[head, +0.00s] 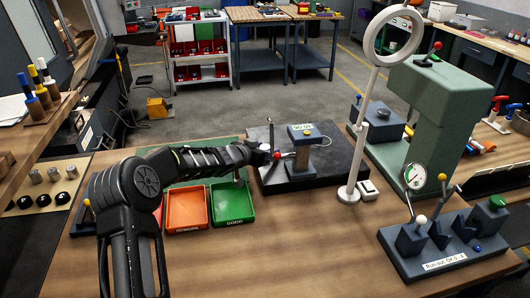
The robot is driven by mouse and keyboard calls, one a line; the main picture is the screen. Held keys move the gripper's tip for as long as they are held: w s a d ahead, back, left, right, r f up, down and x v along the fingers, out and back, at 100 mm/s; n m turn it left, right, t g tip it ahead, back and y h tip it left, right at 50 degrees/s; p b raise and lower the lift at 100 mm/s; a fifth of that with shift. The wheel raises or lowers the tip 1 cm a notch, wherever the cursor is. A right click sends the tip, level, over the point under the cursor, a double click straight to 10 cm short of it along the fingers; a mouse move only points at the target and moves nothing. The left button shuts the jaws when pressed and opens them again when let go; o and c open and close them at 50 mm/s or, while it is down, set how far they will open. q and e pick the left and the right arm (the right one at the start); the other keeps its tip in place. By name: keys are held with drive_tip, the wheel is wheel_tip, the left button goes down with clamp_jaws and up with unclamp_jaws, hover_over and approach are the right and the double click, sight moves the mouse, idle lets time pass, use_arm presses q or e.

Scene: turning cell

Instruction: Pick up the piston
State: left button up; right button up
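No piston can be made out for certain. Several silver cylinders (53,174) stand at the far left. My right gripper is not in view.
An orange REWORK tray (186,222) stands left of the green one. The gauge stand is on a black plate (340,170). A ring lamp (353,150), a green press (430,110) and a run-out fixture (440,245) stand to the right. The front middle bench is clear.

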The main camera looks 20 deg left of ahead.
sight(265, 147)
use_arm(q)
clamp_jaws()
idle(0.3)
drive_tip(key=shift+r, duration=0.1)
drive_tip(key=shift+r+p, duration=0.5)
drive_tip(key=shift+r, duration=0.35)
wheel_tip(265, 147, up, 2)
drive_tip(key=shift+r+p, duration=0.25)
drive_tip(key=shift+p, duration=0.45)
drive_tip(key=shift+s+a+f+b, duration=0.2)
drive_tip(key=shift+s+f+b, duration=0.45)
drive_tip(key=shift+s+b, duration=0.25)
drive_tip(key=s, duration=0.1)
drive_tip(key=s+b, duration=0.1)
drive_tip(key=s, duration=0.1)
drive_tip(key=shift+s+a+b, duration=0.3)
drive_tip(key=s+a+b, duration=0.1)
drive_tip(key=s, duration=1.1)
drive_tip(key=shift+s+a+r, duration=0.2)
drive_tip(key=shift+s+a, duration=0.05)
drive_tip(key=shift+a, duration=0.05)
